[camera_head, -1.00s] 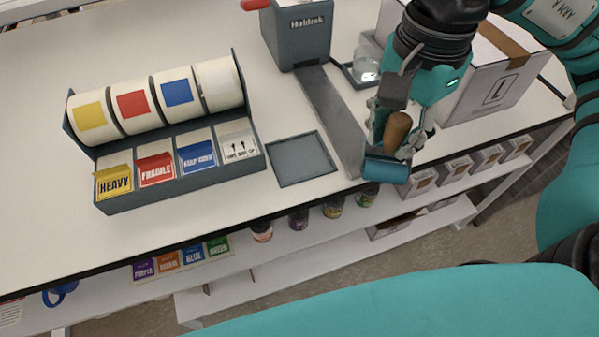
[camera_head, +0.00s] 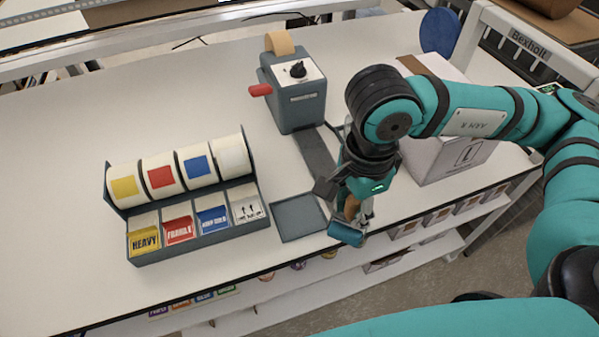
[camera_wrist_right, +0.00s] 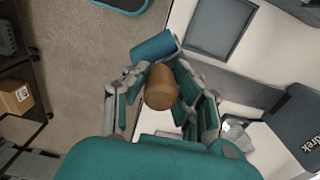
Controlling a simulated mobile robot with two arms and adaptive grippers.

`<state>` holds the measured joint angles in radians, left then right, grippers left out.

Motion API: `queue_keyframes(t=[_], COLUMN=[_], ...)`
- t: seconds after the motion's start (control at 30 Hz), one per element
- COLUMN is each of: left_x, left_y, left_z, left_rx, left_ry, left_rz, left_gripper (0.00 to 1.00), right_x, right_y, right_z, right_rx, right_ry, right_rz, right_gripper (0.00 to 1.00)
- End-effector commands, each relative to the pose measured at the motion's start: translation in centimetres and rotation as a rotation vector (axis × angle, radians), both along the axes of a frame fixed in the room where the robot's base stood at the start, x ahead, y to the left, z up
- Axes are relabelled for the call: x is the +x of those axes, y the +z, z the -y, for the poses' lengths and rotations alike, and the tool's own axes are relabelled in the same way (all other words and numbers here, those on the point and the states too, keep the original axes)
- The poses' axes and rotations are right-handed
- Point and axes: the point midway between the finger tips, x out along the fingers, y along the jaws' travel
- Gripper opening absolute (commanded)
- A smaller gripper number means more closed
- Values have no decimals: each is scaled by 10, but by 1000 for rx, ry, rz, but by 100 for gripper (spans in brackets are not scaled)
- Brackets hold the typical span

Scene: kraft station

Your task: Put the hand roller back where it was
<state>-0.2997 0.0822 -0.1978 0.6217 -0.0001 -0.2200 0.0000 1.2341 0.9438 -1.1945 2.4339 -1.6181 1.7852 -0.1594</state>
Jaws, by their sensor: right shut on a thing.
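The hand roller has a blue cylinder (camera_head: 346,233) and a brown wooden handle (camera_wrist_right: 160,88). My right gripper (camera_head: 355,208) is shut on the handle. The roller hangs near the table's front edge, just right of the shallow dark grey tray (camera_head: 297,218), which looks empty. In the right wrist view the blue cylinder (camera_wrist_right: 153,48) sticks out beyond the fingertips, and the tray (camera_wrist_right: 222,25) lies to its upper right. I cannot tell how high the roller is above the table. My left gripper is not in view.
A grey label dispenser (camera_head: 190,235) with several rolls stands to the left. A grey tape machine (camera_head: 295,95) with a red handle stands behind the tray. A white carton (camera_head: 450,150) stands to the right. The left part of the white table (camera_head: 60,170) is clear.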

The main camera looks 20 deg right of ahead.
Motion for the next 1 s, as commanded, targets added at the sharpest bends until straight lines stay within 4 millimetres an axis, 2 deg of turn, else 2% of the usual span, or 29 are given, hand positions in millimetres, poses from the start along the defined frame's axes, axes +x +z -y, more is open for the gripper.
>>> queue_keyframes(t=[0.03, 0.2, 0.4, 0.57, 0.8, 1.0], left_x=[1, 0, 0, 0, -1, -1], left_y=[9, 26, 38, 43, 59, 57], left_z=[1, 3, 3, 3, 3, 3], left_rx=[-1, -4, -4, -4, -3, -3], left_ry=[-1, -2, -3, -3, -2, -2], left_rz=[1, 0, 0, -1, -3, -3], left_gripper=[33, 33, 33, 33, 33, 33], right_x=[12, 47, 73, 78, 78, 78], right_y=[4, 0, -6, -13, -42, -45], right_z=[-12, -41, -63, -67, -67, -67], right_rx=[4, 2, 2, 0, 1, 1], right_ry=[3, 0, -1, 0, -1, -1], right_rz=[0, 1, 2, 0, 0, 3], right_gripper=[1, 1, 1, 1, 1, 1])
